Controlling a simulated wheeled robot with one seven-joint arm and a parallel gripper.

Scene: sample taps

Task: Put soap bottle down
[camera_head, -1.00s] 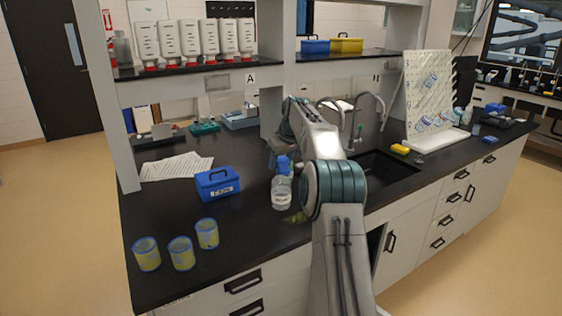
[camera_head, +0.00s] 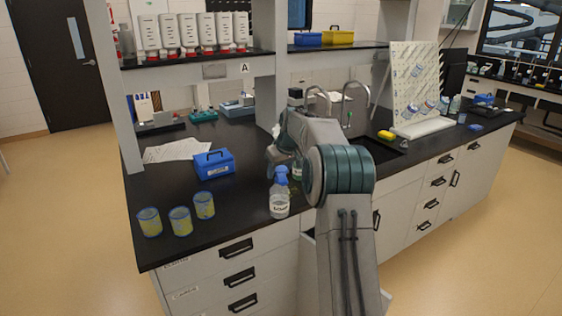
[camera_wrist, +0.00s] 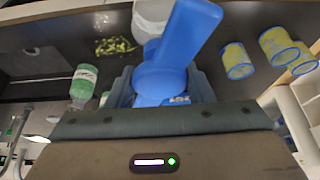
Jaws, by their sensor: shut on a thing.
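The soap bottle (camera_head: 279,204) is clear with a blue spray head and a white label. It is upright at the front edge of the black counter (camera_head: 235,215) in the head view; I cannot tell whether its base touches the top. In the wrist view its blue head (camera_wrist: 165,65) sits between the fingers of my gripper (camera_wrist: 163,88), which is shut on it. In the head view my arm hides most of the gripper. A green-labelled bottle (camera_wrist: 83,84) stands close by; in the head view (camera_head: 297,170) my arm partly covers it.
Several things share the counter: yellow cups with blue rims (camera_head: 180,221) at the front left, a blue box (camera_head: 214,163), and papers (camera_head: 175,150). The sink (camera_head: 378,150) and a peg rack (camera_head: 415,95) are to the right. A green clump (camera_wrist: 116,46) lies near the bottle.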

